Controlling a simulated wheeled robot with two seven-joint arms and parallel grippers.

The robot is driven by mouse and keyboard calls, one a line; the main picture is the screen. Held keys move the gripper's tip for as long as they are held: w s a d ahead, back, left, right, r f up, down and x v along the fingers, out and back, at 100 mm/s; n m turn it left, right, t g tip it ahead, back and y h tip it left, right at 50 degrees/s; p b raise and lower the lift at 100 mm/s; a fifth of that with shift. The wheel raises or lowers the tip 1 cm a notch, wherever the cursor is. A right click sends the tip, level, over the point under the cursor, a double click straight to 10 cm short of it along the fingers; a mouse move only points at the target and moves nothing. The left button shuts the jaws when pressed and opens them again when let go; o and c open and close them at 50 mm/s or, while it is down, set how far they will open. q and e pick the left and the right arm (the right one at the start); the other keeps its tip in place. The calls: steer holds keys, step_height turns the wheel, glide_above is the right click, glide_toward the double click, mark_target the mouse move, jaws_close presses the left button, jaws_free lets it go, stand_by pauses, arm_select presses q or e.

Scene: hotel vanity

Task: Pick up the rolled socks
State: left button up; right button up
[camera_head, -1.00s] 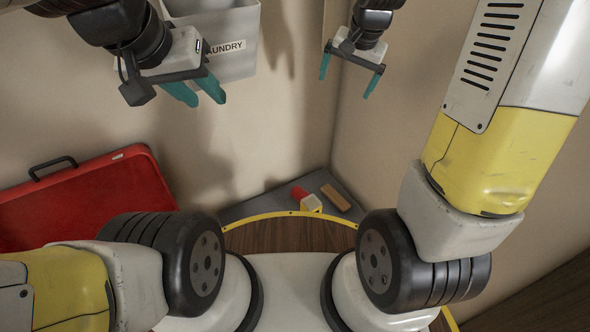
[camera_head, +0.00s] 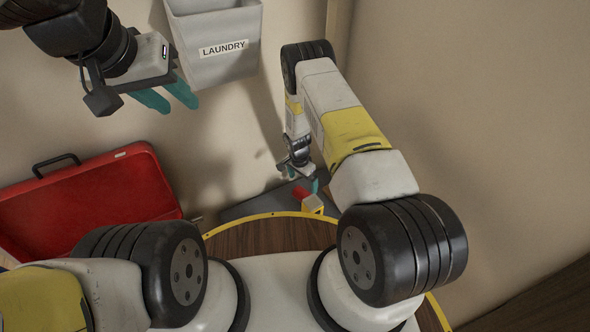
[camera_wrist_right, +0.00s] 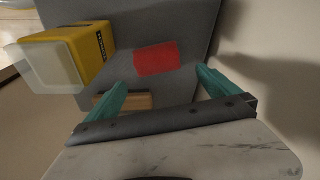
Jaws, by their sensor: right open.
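A small red bundle (camera_head: 299,192), the only thing here that looks like the rolled socks, lies on the grey surface (camera_head: 238,210) in the corner. In the right wrist view the red bundle (camera_wrist_right: 157,58) shows beyond the fingertips and roughly between them. My right gripper (camera_wrist_right: 162,78) is open and empty, its teal fingers apart on either side; a gap to the bundle seems to remain. In the head view the right gripper (camera_head: 306,183) hangs just above the bundle and partly covers that area. My left gripper (camera_head: 168,97) is open and empty, high at the left.
A yellow box with a pale translucent end (camera_wrist_right: 75,52) stands close beside the red bundle. A brown block (camera_wrist_right: 128,101) lies near the fingers. A red open case (camera_head: 85,205) is at left, a grey laundry bin (camera_head: 222,60) on the wall. Walls close the corner.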

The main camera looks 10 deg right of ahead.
mark_target(303, 191)
steer(key=f, duration=0.9)
steer(key=shift+d, duration=0.3)
steer(key=shift+c, duration=0.4)
steer(key=c, duration=1.3)
